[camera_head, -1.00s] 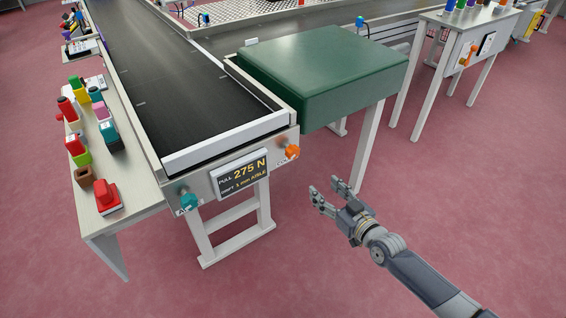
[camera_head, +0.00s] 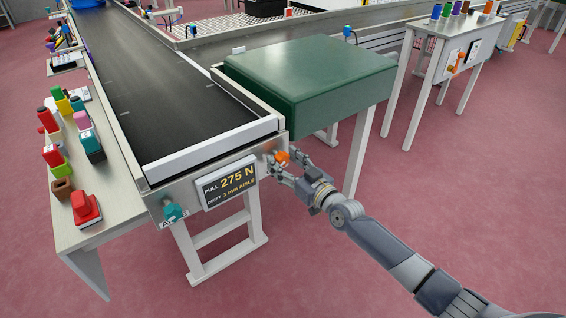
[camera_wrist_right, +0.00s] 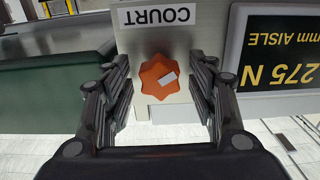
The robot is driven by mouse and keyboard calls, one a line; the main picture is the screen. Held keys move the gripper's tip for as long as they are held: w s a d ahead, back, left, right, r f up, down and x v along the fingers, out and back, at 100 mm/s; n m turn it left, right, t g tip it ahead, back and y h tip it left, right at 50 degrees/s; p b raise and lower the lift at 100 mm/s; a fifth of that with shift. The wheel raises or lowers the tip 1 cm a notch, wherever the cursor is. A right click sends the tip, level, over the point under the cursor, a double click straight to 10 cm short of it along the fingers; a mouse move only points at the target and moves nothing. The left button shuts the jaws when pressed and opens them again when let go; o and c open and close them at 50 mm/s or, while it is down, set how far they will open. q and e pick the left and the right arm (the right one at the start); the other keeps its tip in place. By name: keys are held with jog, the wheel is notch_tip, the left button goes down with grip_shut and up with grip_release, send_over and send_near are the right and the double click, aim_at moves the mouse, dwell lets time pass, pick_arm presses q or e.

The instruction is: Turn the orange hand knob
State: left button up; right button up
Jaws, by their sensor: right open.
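The orange hand knob (camera_head: 282,157) is on the front end panel of the conveyor, right of the display. In the right wrist view the star-shaped knob (camera_wrist_right: 159,75) has a pale mark on its face and sits on a light plate below an upside-down "COURT" label (camera_wrist_right: 157,16). My right gripper (camera_head: 284,165) is at the knob, and in the right wrist view its open fingers (camera_wrist_right: 160,90) stand on either side of it, with a gap visible on each side. My left gripper is not in view.
A display (camera_head: 228,183) reading "PULL 275 N" and a teal knob (camera_head: 173,212) are on the same panel to the left. A green block (camera_head: 310,75) stands right of the conveyor (camera_head: 150,90). A side table (camera_head: 100,205) holds coloured items. Open floor lies at the front.

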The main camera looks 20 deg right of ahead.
jog(key=shift+w+a, duration=0.2)
jog(key=shift+w, duration=0.25)
jog(key=c, duration=1.1)
jog(key=shift+m, duration=0.9)
jog(key=o, duration=1.1)
jog(key=v, duration=1.2)
